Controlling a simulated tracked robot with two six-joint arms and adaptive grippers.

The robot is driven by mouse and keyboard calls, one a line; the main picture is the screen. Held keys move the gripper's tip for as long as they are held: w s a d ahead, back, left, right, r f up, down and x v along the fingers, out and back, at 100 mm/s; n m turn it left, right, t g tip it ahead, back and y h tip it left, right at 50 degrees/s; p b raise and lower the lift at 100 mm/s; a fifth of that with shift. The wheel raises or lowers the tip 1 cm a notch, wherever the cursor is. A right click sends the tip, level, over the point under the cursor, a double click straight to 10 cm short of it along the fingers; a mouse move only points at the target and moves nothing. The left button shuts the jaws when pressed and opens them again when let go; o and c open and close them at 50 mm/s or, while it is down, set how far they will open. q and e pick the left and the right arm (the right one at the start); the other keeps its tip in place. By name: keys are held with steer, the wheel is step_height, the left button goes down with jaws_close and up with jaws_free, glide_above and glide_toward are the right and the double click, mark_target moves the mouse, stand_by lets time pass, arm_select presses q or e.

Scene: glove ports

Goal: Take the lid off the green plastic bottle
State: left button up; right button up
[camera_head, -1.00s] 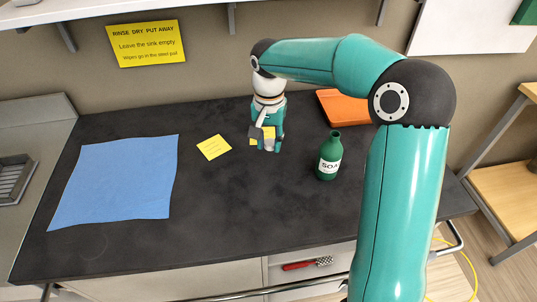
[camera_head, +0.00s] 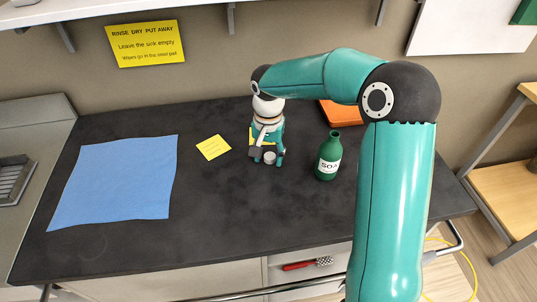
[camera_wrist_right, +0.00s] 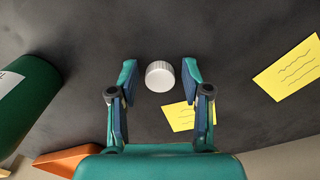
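The green plastic bottle (camera_head: 328,158) stands upright on the dark counter, right of my right gripper. Its neck shows no lid on it. Its side also shows at the left edge of the right wrist view (camera_wrist_right: 25,105). A small pale ribbed lid (camera_wrist_right: 160,76) is between the fingers of my right gripper (camera_wrist_right: 159,73), with a gap on each side. In the head view the lid (camera_head: 269,158) appears to rest on the counter. My right gripper (camera_head: 268,157) is open around it. My left gripper is not in view.
Yellow notes (camera_head: 213,147) (camera_wrist_right: 180,116) lie near the right gripper. An orange object (camera_head: 342,113) lies behind the bottle. A blue cloth (camera_head: 115,181) covers the counter's left part. A sink (camera_head: 15,180) is at far left. The front middle counter is clear.

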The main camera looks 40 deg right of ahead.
steer(key=shift+r, duration=0.1)
steer(key=shift+o, duration=0.5)
step_height(320, 180, up, 12)
step_height(320, 180, up, 4)
steer(key=w+d+n+p, duration=0.1)
steer(key=n, duration=0.6)
glide_above(268, 154)
step_height(268, 154, down, 12)
steer(key=shift+s+r+b, duration=0.1)
steer(key=shift+r+b, duration=0.15)
steer(key=shift+b, duration=0.1)
steer(key=shift+s+f+p, duration=0.2)
steer(key=shift+f+p, duration=0.2)
steer(key=shift+f, duration=2.25)
steer(key=c, duration=0.8)
steer(key=shift+r, duration=0.2)
